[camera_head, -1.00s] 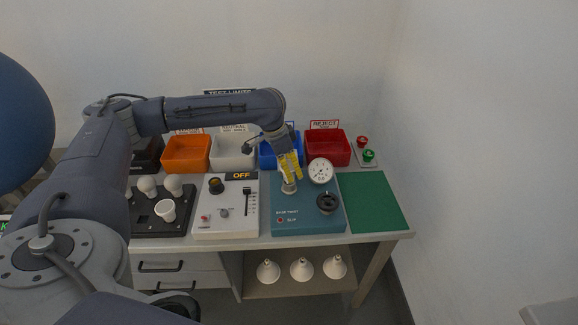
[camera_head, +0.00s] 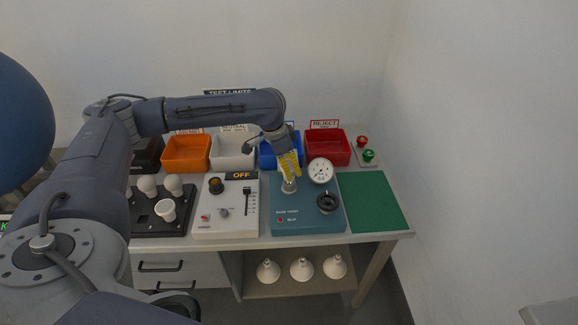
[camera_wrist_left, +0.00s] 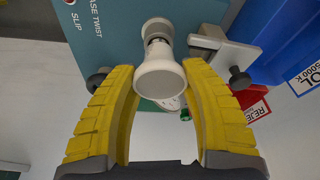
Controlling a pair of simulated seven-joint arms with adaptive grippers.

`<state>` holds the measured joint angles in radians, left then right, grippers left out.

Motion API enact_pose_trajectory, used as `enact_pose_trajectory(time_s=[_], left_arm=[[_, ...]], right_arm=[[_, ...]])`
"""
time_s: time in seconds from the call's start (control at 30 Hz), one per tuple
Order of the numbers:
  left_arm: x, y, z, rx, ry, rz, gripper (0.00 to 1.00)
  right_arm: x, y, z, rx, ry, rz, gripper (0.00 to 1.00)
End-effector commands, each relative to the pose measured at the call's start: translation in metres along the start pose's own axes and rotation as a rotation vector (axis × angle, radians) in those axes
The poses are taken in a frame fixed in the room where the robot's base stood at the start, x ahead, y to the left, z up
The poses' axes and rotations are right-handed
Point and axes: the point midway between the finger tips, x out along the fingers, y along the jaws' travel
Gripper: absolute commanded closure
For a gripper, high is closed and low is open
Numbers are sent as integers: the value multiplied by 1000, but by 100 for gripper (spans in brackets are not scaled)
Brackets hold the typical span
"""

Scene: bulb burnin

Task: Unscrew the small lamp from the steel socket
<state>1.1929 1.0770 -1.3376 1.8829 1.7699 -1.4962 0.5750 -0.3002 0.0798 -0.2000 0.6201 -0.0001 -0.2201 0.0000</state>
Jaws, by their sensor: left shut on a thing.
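The small white lamp (camera_wrist_left: 160,78) shows in the left wrist view between my yellow fingers. My left gripper (camera_head: 289,177) is shut on it, above the teal tester box (camera_head: 300,222) marked BASE TWIST and SLIP. The lamp points toward the wrist camera, with its narrow end toward the steel socket (camera_head: 289,188) on the box. I cannot tell how far the lamp's base sits in the socket. In the head view my fingers hide most of the lamp. My left gripper also shows in the left wrist view (camera_wrist_left: 160,85). My right gripper is not in view.
A dial gauge (camera_head: 320,171) and black knob (camera_head: 327,202) stand close beside the socket. Behind are blue (camera_head: 266,160) and red (camera_head: 342,160) bins. A white control box (camera_head: 226,222) reads OFF. The green mat (camera_head: 374,202) at right is clear.

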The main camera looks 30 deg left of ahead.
Motion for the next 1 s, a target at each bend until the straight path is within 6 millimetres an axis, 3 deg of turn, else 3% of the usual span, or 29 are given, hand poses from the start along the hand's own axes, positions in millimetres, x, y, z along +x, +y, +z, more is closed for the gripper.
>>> enact_pose_trajectory(time_s=[0.17,1.0], left_arm=[[0,0,0,-69,-1,-21,84],[-1,-1,-1,-761,2,-216,84]], right_arm=[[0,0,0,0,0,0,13],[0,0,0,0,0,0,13]])
